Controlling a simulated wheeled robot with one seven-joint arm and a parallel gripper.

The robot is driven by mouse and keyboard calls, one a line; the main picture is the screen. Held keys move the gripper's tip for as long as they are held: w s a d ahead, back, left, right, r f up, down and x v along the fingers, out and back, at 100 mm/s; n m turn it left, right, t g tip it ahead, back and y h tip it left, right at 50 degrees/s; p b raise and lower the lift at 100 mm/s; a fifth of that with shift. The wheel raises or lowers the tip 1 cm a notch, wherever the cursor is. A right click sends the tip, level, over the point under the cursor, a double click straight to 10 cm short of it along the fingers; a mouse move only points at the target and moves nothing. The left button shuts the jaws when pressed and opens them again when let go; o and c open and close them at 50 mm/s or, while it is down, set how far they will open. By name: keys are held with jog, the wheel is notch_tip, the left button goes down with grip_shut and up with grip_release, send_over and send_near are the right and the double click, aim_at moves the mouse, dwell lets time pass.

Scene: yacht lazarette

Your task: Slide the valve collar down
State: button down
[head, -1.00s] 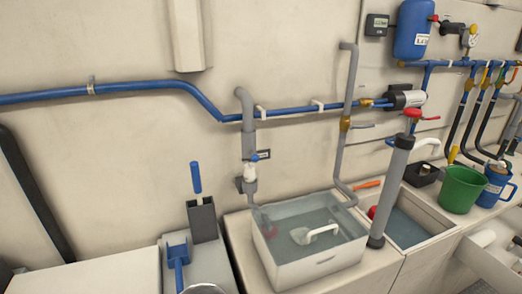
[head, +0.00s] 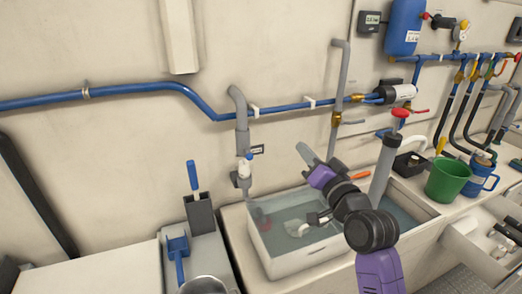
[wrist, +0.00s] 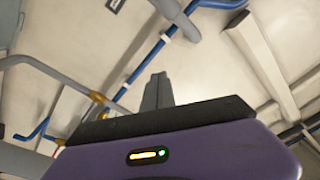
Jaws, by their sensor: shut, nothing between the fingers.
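On the wall in the head view, a grey standpipe (head: 241,115) with a hooked top runs down to a white valve fitting (head: 244,172) with a blue part on it. This fitting sits just above the left rim of a water-filled basin. I cannot tell for sure which part of it is the valve collar. My gripper (head: 304,152) is raised over the basin, right of the fitting and clearly apart from it. In the wrist view its grey fingers (wrist: 157,91) are together and empty, pointing toward the wall and pipes. The valve fitting is not clearly seen there.
The basin (head: 283,268) holds water and a white-handled object. A blue pipe (head: 150,87) runs along the wall above. A green bucket (head: 447,180) stands farther right. The air between gripper and fitting looks clear.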

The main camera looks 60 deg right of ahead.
jog(key=w+f+m+y+p, duration=0.1)
jog(key=w+f+y, duration=0.1)
jog(key=w, duration=0.5)
jog(key=w+f+y+p, duration=0.1)
jog(key=w+f+y, duration=0.1)
jog(key=w+f, duration=0.2)
jog(key=shift+w+d+m+g+y+p, duration=0.2)
jog(key=shift+w+m+g+y+p, duration=0.15)
jog(key=shift+w, duration=1)
notch_tip(320, 180, down, 7)
jog(key=b, duration=0.4)
